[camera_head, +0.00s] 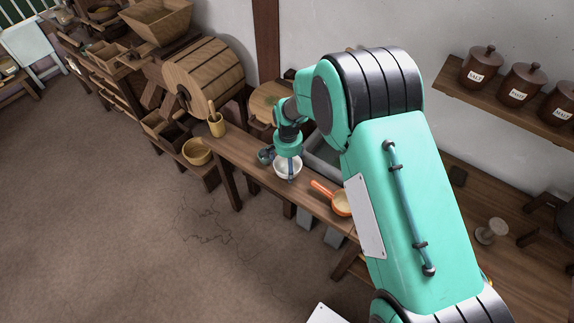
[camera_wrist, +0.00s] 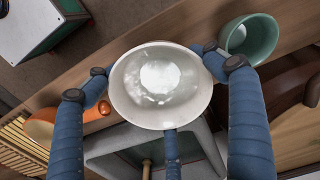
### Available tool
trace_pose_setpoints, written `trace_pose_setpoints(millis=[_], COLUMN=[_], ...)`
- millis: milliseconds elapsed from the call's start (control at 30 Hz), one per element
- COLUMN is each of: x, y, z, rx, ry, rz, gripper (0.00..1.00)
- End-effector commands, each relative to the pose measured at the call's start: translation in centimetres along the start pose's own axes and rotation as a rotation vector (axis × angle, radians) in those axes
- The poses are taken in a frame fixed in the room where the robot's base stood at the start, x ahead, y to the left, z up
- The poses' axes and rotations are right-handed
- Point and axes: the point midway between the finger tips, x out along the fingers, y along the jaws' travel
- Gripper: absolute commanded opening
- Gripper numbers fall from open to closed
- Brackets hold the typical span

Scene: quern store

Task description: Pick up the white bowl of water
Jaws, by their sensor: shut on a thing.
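The white bowl (camera_head: 287,168) is at the front edge of the wooden bench, under my gripper (camera_head: 290,155). In the wrist view the white bowl (camera_wrist: 160,85) shows from above with a shiny, pale surface inside, like water. My gripper's blue fingers (camera_wrist: 158,90) reach along both sides of it, with a further finger at its near side. The gripper is shut on the bowl, which looks level. I cannot tell whether the bowl's base is touching the bench.
An orange pan (camera_head: 340,202) lies right of the bowl; a green bowl (camera_wrist: 250,38) is close beside the fingers. A grey basin (camera_head: 322,155) is behind. A wooden mortar with pestle (camera_head: 216,125) stands on the bench's left end. Lidded jars (camera_head: 480,66) line a wall shelf.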

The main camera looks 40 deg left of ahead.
Motion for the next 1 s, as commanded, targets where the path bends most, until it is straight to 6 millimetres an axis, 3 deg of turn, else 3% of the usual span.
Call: trace_pose_setpoints(millis=[1000], x=[-1.2], y=[5.9], z=[8.6], rx=[0.000], ry=[0.001], rz=[-0.001], gripper=[0.43])
